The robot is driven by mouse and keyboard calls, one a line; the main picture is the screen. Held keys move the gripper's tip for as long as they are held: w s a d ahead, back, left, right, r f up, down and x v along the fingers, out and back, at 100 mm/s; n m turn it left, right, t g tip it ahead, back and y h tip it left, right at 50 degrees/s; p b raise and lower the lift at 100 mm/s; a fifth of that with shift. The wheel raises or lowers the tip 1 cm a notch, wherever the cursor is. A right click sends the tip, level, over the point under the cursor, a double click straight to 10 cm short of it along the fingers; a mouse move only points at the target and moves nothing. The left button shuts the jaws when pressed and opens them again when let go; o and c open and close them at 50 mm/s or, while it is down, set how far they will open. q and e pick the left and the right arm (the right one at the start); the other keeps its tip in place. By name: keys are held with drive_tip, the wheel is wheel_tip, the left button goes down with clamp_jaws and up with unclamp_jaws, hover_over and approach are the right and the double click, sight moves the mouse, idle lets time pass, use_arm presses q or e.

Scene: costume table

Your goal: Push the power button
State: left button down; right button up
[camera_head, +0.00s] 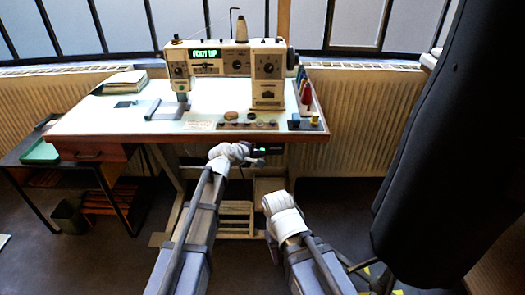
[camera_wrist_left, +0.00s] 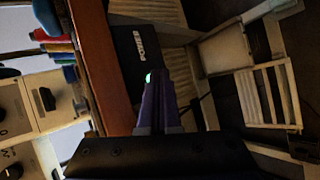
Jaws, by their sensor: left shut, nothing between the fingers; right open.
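A dark box lettered POWER (camera_wrist_left: 140,52) is fixed under the table's front edge. It also shows in the head view (camera_head: 272,149), partly behind my left gripper. A small green light (camera_wrist_left: 149,77) glows on or beside the box, right at my left fingertips; the button itself is not clearly seen. My left gripper (camera_wrist_left: 158,76) is shut and empty, its tips pointing at the box; I cannot tell whether they touch. It also shows in the head view (camera_head: 260,162), just below the table edge. My right gripper (camera_head: 268,203) is lower, away from the box, and open.
The sewing machine (camera_head: 236,62) stands on the table (camera_head: 120,128), its green display reading "FOOT UP". Colored spools (camera_head: 306,92) stand at the table's right. A large black form (camera_head: 440,150) blocks the right side. A black side table (camera_head: 30,165) stands left.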

use_arm(q)
drive_tip(key=shift+s, duration=0.75)
drive_tip(key=s, duration=0.6)
idle(1.5)
